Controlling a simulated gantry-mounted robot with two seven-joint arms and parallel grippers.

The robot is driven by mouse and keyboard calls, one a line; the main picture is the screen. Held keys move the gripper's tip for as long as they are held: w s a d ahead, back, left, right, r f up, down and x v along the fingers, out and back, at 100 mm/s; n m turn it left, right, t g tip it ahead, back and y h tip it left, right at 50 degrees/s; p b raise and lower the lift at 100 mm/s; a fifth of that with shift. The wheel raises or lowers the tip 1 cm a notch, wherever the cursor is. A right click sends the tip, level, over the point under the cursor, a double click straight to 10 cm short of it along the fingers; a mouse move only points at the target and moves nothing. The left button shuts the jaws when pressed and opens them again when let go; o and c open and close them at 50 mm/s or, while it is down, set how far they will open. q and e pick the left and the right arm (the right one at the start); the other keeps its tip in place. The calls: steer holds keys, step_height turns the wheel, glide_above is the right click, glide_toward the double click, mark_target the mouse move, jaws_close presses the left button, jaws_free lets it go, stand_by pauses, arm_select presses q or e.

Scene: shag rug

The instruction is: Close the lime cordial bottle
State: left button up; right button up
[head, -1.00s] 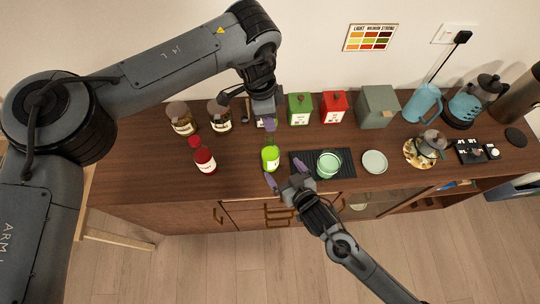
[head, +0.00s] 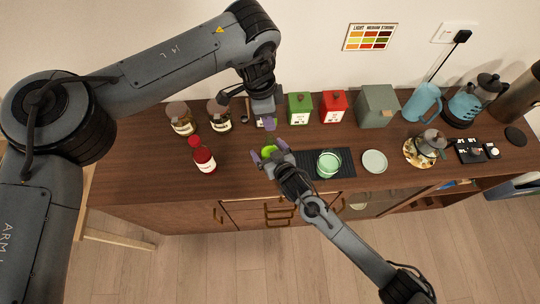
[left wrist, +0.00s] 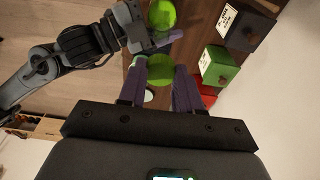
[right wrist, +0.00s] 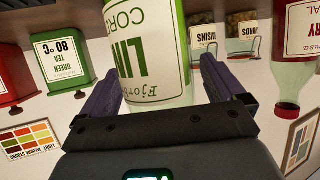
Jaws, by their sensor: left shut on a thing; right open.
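The lime cordial bottle (head: 268,151) stands on the wooden sideboard, partly hidden by my right gripper (head: 276,156). Its bright green top shows in the left wrist view (left wrist: 162,14). In the right wrist view, its pale body and label (right wrist: 150,50) lie between the open purple fingers. My left gripper (head: 266,122) is behind the bottle, near the canisters. It is shut on a round lime-green cap (left wrist: 160,72), held apart from the bottle. The cap is hard to make out in the head view.
A red bottle (head: 203,157) and two lidded jars (head: 219,117) stand to the left. Green (head: 300,109) and red (head: 334,107) canisters stand behind. A black mat (head: 346,158) with a green cup (head: 328,164) lies close to the right.

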steer(key=shift+w, duration=0.1)
steer(key=c, duration=1.5)
arm_select(q)
glide_above(270, 137)
steer(key=shift+a+f, duration=0.15)
steer(key=shift+f, duration=1.1)
steer(key=shift+a+f, duration=0.1)
steer(key=shift+f, duration=1.1)
steer(key=shift+f, duration=0.1)
steer(key=shift+f, duration=0.8)
steer(key=shift+f, duration=0.55)
